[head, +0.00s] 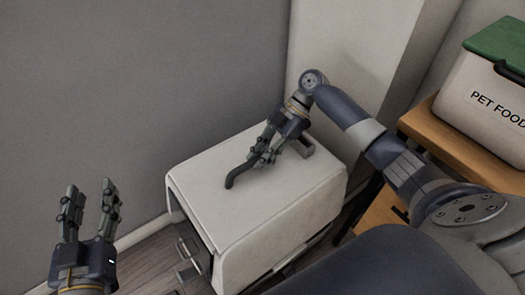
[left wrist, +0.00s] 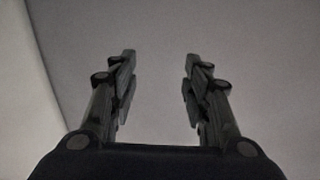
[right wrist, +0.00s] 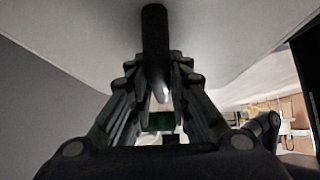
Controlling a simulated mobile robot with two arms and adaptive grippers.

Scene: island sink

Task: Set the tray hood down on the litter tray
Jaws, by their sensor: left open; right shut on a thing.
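The tray hood (head: 290,205) is a white box-like cover with rounded edges, in the middle of the head view. A dark curved handle (head: 240,176) sits on its top. My right gripper (head: 262,158) is shut on this handle. In the right wrist view the handle (right wrist: 155,35) runs between the fingers, against the pale hood (right wrist: 225,30). My left gripper (head: 90,190) is open and empty, left of the hood and apart from it. The litter tray is not clearly visible; I cannot tell whether the hood touches it.
A pet food bin (head: 478,92) with a green lid stands on a wooden shelf (head: 455,150) at the right. Grey walls (head: 150,90) stand behind and left of the hood. A metal bracket-like part (head: 187,247) shows beside the hood's left side, above wooden floor (head: 145,265).

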